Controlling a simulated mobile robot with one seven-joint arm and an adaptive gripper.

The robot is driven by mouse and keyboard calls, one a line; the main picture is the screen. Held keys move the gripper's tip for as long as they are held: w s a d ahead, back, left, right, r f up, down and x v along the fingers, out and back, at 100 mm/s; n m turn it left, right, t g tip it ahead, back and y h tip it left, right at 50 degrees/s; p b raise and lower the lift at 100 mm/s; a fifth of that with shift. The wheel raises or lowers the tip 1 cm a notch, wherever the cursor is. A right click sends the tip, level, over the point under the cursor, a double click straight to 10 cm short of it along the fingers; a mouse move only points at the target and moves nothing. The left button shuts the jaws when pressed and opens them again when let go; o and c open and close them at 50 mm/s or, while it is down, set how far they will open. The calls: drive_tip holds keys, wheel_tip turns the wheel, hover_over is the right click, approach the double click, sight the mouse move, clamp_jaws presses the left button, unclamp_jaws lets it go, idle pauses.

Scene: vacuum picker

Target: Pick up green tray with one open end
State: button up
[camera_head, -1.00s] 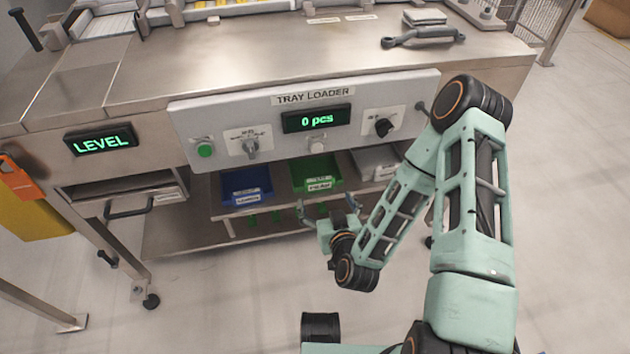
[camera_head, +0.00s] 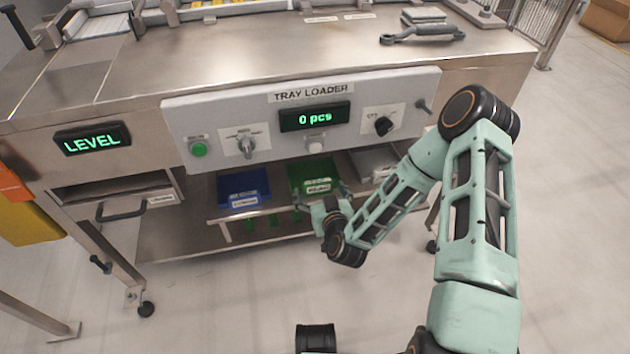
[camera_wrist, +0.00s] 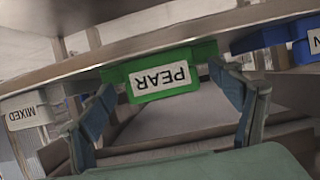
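The green tray (camera_head: 310,177) sits on the shelf under the tray loader's panel, between a blue tray and a pale one. In the wrist view its front end (camera_wrist: 196,54) carries a white label reading PEAR, which appears upside down. My gripper (camera_head: 322,200) is just in front of the green tray. Whether a finger touches the tray cannot be told. The rear of the green tray is hidden under the machine.
A blue tray (camera_head: 243,188) stands to the left of the green one, and a pale tray labelled MIXED (camera_wrist: 27,108) on its other side. The metal shelf (camera_head: 185,233) runs below. The steel worktop (camera_head: 230,60) and panel (camera_head: 235,120) overhang the trays. The floor in front is clear.

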drive_tip(key=c, duration=1.1)
drive_tip(key=shift+r, duration=0.1)
drive_tip(key=shift+c, duration=0.2)
